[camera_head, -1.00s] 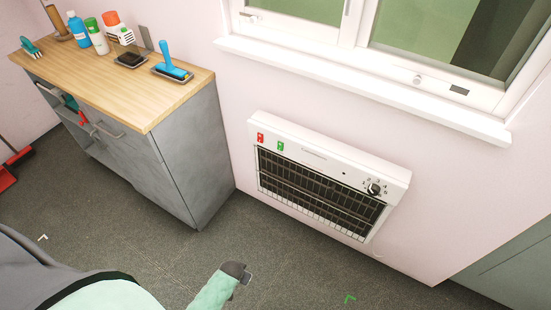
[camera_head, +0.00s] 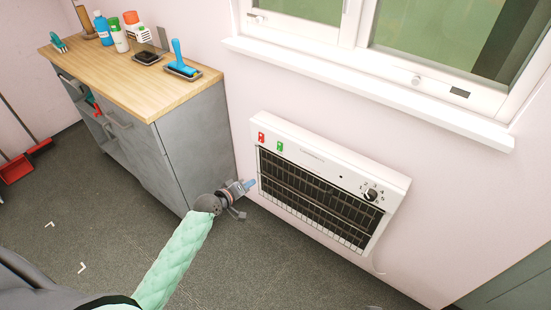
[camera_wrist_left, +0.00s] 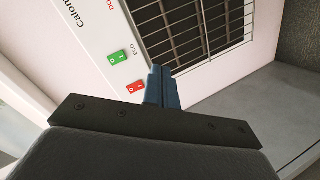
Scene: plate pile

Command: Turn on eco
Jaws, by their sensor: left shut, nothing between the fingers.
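A white wall heater (camera_head: 330,158) with a black grille hangs below the window. A red switch (camera_head: 261,137) and a green switch (camera_head: 280,146) sit at its upper left. In the left wrist view, the green switch (camera_wrist_left: 118,57) has an ECO label beside it, and the red switch (camera_wrist_left: 136,87) is nearer the fingers. Which way each switch is tipped is unclear. My left gripper (camera_head: 251,184) is shut and empty, with blue fingers at the heater's left side, below the switches. Its fingers (camera_wrist_left: 160,72) also show in the wrist view; contact cannot be told. My right gripper is not in view.
A grey cabinet (camera_head: 190,135) with a wooden top stands left of the heater, close to my left wrist. Bottles and brushes stand on it. A white window sill (camera_head: 370,92) juts out above the heater. A dial (camera_head: 370,194) is at the heater's right. Floor in front is clear.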

